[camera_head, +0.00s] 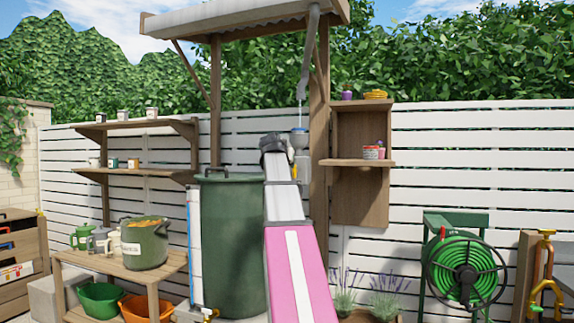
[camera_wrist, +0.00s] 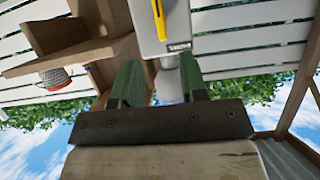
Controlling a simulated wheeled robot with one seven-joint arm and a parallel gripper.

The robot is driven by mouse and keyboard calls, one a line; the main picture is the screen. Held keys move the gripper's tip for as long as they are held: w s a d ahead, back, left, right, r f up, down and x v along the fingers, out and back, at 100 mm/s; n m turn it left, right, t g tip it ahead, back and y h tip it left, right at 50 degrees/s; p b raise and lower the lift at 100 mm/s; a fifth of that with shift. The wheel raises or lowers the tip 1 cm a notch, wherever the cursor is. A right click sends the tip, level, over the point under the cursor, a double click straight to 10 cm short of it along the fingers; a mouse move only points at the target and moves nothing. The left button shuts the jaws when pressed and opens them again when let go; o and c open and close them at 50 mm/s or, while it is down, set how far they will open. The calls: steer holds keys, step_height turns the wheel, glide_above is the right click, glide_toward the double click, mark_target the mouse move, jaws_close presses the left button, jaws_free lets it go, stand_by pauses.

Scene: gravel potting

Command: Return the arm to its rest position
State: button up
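My arm, pink and white, reaches up through the middle of the head view, with my gripper (camera_wrist: 158,85) at its far end. In the wrist view its two green fingers stand apart, with a gap between them. No object is visibly clamped there. A grey-white box (camera_wrist: 160,28) with a yellow lever (camera_wrist: 159,18) is just beyond the fingertips. In the head view this box (camera_head: 303,169) hangs on the wooden post, beside the end of my arm. The fingertips are hidden in the head view; whether they touch the box is unclear.
A green rain barrel (camera_head: 232,245) stands close left of my arm. A wooden shelf unit (camera_head: 360,200) is close right, with a red-banded pot (camera_head: 371,152). A potting bench (camera_head: 100,262) holds a green bucket (camera_head: 146,245). A hose reel (camera_head: 466,268) stands right.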

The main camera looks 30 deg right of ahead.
steer(key=a+f+n+g+y, duration=0.15)
steer(key=a+f, duration=0.35)
steer(key=f, duration=0.9)
steer(key=a+f+n+g+y, duration=0.15)
steer(key=a+f, duration=0.35)
steer(key=f, duration=0.8)
steer(key=a+f+n+g+y, duration=0.1)
steer(key=a+f+n+y, duration=0.15)
steer(key=a+f, duration=0.75)
steer(key=s+a+f+n+g+y, duration=0.1)
steer(key=s+a+f+g, duration=0.1)
steer(key=s+f, duration=0.5)
steer(key=s+a+f+n+g+y, duration=0.1)
steer(key=s+a+f, duration=0.4)
steer(key=f, duration=1)
steer(key=s+a+f+n+g+y, duration=0.1)
steer(key=s+a+f, duration=0.3)
steer(key=s+f, duration=0.5)
step_height(320, 180, down, 3)
steer(key=shift+a+r+n+g+y, duration=0.2)
steer(key=shift+n+g+y, duration=0.15)
steer(key=shift+g+y, duration=0.35)
